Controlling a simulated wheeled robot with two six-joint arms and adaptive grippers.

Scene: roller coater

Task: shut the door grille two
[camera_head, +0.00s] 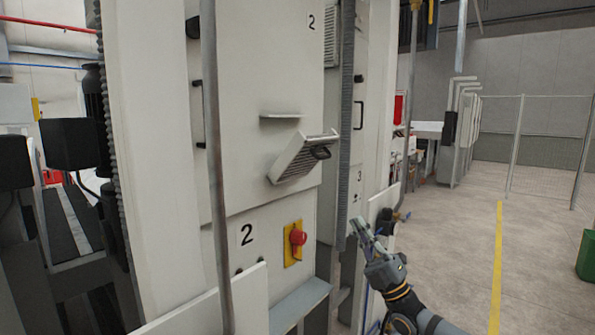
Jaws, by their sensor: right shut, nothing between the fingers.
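The door grille two (296,160) is a small pale louvred flap with a dark knob or latch on it. It sticks out tilted from the tall white door panel (262,70) marked 2, so it stands open. My right gripper (359,225) is shut and empty. It is to the right of and below the grille in the picture, apart from it, with its fingers pointing up and left. My left gripper is out of view.
A thin ledge (282,116) juts out above the grille. A vertical grey pole (213,150) stands in front of the panel. The floor at right is clear around a yellow line (497,260).

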